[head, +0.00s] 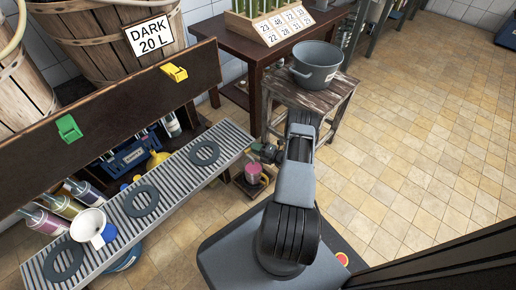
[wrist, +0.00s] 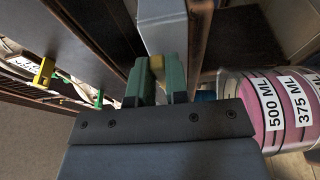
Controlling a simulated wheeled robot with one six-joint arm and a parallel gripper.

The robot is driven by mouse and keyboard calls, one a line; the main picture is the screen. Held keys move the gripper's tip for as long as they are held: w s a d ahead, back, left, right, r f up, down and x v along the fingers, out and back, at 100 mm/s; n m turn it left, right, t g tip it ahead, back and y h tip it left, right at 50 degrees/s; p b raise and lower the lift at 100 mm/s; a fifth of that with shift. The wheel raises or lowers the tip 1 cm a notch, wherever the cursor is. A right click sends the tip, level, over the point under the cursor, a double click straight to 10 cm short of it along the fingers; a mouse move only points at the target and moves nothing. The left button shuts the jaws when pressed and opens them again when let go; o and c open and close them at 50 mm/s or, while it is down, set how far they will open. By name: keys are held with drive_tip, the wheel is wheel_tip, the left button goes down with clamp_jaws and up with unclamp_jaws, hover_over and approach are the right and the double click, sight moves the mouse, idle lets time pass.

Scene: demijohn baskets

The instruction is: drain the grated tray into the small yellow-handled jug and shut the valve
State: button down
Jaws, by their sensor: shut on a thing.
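The grated tray (head: 174,174) is a long slotted metal tray running diagonally under the dark shelf. The small jug (head: 253,174) stands below its right end and holds pink liquid. In the wrist view the jug (wrist: 271,115) is at the right, with pink behind its 500 ML and 375 ML marks. My gripper (head: 257,150) is at the tray's right end, just above the jug. In the wrist view my gripper (wrist: 159,82) has its green fingers shut on a small yellow part, apparently the valve handle (wrist: 157,64). The valve body and any flow are mostly hidden.
Several dark rings (head: 205,153) and a white funnel (head: 88,225) lie on the tray. Wooden tubs (head: 110,40) stand on the shelf above, with green (head: 69,128) and yellow (head: 174,72) taps. A grey pot (head: 316,66) sits on a stool. Tiled floor at right is clear.

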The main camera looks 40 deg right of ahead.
drive_tip(key=c, duration=1.1)
unclamp_jaws()
drive_tip(key=p+v, duration=0.3)
drive_tip(key=v, duration=1)
drive_tip(key=shift+s+d, duration=0.25)
drive_tip(key=shift+s, duration=0.1)
